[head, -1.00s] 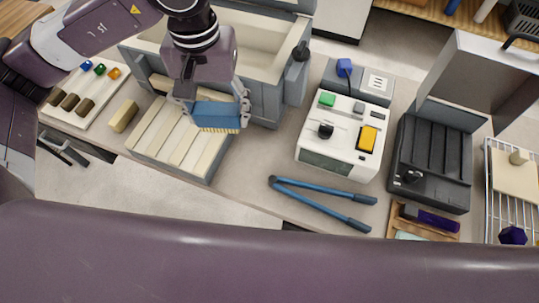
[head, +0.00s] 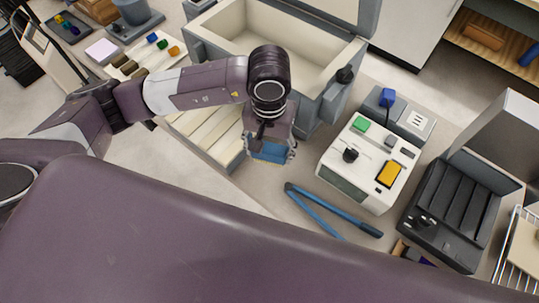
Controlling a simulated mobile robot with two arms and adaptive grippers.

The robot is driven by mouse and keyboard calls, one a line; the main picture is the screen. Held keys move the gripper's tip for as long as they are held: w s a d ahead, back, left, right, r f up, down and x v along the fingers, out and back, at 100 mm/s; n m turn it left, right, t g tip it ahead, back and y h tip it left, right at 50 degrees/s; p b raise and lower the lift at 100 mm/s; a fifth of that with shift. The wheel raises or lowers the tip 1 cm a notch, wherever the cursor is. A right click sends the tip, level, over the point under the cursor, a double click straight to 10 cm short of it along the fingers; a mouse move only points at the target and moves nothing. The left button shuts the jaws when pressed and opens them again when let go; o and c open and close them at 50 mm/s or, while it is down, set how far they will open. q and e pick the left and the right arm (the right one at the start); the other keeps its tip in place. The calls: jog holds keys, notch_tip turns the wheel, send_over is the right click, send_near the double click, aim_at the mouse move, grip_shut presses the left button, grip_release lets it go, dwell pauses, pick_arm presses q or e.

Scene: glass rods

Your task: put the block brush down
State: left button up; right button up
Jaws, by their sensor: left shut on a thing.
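The block brush (head: 270,152) is a blue block; its tan bristles, seen earlier, are hardly visible now. My left gripper (head: 268,157) is shut on it, with a finger at each end. It holds the brush over the bench, just right of the pale slatted board (head: 205,142) and in front of the grey basin (head: 322,98). I cannot tell whether the brush touches the bench top. My right gripper is not in view.
Blue long-handled tongs (head: 348,218) lie in front of a white box with green and yellow buttons (head: 341,184). A black ridged unit (head: 450,214) stands at right. A board with coloured pieces (head: 165,62) is at back left. Bare bench (head: 262,188) lies before the brush.

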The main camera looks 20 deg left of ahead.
aim_at(269, 160)
pick_arm(q)
jog(key=shift+f, duration=0.7)
notch_tip(269, 160, down, 4)
jog(key=shift+r+p, duration=0.1)
jog(key=shift+p, duration=0.5)
jog(key=shift+b, duration=0.3)
jog(key=o, duration=1.2)
jog(key=shift+c, duration=0.2)
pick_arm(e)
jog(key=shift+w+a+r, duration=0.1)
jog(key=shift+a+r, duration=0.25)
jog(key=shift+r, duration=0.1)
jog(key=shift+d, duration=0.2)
